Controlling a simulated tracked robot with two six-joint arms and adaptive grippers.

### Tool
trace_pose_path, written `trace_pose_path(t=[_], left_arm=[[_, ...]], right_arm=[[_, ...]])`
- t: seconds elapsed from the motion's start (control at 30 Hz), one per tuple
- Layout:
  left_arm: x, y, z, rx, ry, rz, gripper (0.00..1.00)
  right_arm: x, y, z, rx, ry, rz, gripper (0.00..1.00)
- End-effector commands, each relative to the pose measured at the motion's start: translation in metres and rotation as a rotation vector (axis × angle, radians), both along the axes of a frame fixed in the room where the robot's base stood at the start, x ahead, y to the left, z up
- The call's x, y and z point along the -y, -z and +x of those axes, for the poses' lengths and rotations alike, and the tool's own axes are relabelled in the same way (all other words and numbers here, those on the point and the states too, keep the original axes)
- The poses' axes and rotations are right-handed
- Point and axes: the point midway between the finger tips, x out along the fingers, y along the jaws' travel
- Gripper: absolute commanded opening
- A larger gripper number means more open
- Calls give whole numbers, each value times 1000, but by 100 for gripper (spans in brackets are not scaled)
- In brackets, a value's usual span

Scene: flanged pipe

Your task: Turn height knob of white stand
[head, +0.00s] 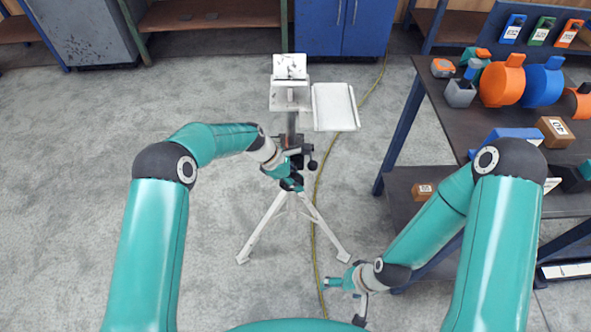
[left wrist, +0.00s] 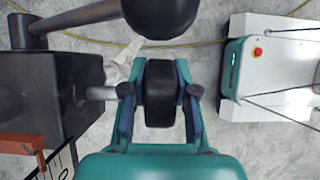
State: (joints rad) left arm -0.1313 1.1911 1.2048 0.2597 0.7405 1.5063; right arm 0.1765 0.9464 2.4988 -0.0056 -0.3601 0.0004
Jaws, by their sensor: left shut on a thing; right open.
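The white stand (head: 290,97) is at the centre of the head view, upright on splayed tripod legs (head: 263,228). Its grey column (head: 291,126) runs down into a black clamp part (head: 306,143). My left gripper (head: 292,182) is at the front of the stand, just below that part. In the left wrist view, my left gripper (left wrist: 160,98) is shut on a black knob (left wrist: 160,92), one finger on each side. A second black round knob (left wrist: 160,14) shows above it. My right gripper (head: 334,283) is open and empty, low, right of the tripod legs.
A white side tray (head: 335,107) sticks out right of the stand's top. A dark workbench (head: 446,110) with tools and boxes stands at the right. A yellow cable (head: 316,240) runs along the floor. The floor left of the stand is clear.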

Motion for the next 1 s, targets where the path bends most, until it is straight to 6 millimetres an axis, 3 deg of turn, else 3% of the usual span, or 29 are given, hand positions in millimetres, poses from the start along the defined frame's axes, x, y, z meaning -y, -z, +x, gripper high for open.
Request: trace_pose_path(t=[0.03, 0.3, 0.93, 0.97, 1.0], left_arm=[[4, -5, 0, 5, 5, 35, 0], [5, 1, 1, 7, 1, 181, 0], [5, 5, 0, 4, -2, 239, 0], [5, 5, 0, 4, -2, 239, 31], [5, 5, 0, 4, -1, 239, 37]], right_arm=[[0, -10, 0, 0, 0, 0, 87], [0, -20, 0, 0, 0, 0, 87], [0, -23, 0, 0, 0, 0, 87], [0, -23, 0, 0, 0, 0, 87], [0, -23, 0, 0, 0, 0, 87]])
